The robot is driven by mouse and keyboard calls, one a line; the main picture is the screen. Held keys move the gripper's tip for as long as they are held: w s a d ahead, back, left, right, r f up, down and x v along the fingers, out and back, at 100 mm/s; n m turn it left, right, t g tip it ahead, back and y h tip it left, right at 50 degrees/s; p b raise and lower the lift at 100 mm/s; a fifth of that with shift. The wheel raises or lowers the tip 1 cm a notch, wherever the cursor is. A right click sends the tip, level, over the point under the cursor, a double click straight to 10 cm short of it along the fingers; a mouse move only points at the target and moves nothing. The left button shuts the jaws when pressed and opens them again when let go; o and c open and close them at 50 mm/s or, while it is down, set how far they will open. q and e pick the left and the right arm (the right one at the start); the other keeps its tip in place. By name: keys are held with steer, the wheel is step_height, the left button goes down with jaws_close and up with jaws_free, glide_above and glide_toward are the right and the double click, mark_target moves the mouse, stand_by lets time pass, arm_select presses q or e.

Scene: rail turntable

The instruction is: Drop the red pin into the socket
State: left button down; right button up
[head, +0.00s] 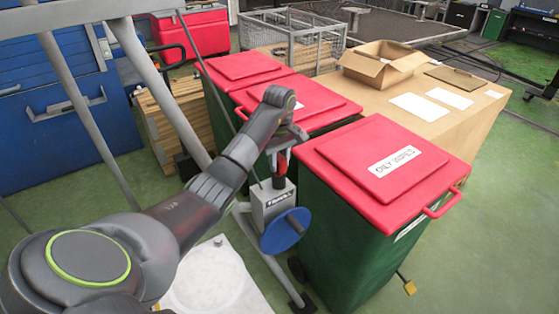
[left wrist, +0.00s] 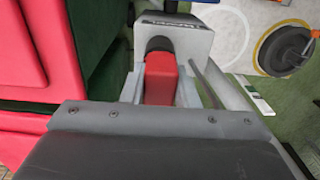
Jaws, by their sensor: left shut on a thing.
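My left gripper (head: 282,150) is shut on the red pin (head: 282,163) and points down above a grey box (head: 268,205) on a stand. In the left wrist view the red pin (left wrist: 160,80) sits between the fingers, with a dark round part (left wrist: 158,45) at its far end, against the grey box (left wrist: 183,42). I cannot tell whether that dark part is the pin's tip or the socket, nor whether the pin is inside. The socket opening is not clearly seen. My right gripper is not in view.
A blue disc (head: 286,231) is on the box's front. Green bins with red lids (head: 385,160) stand close on the right. A slanted grey post (head: 165,90) rises to the left. A pale plate with a round mark (head: 212,282) lies on the floor.

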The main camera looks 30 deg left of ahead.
arm_select(q)
steer(key=shift+f, duration=0.4)
steer(key=c, duration=1.1)
jaws_free()
steer(key=shift+o, duration=0.2)
steer(key=shift+r, duration=0.1)
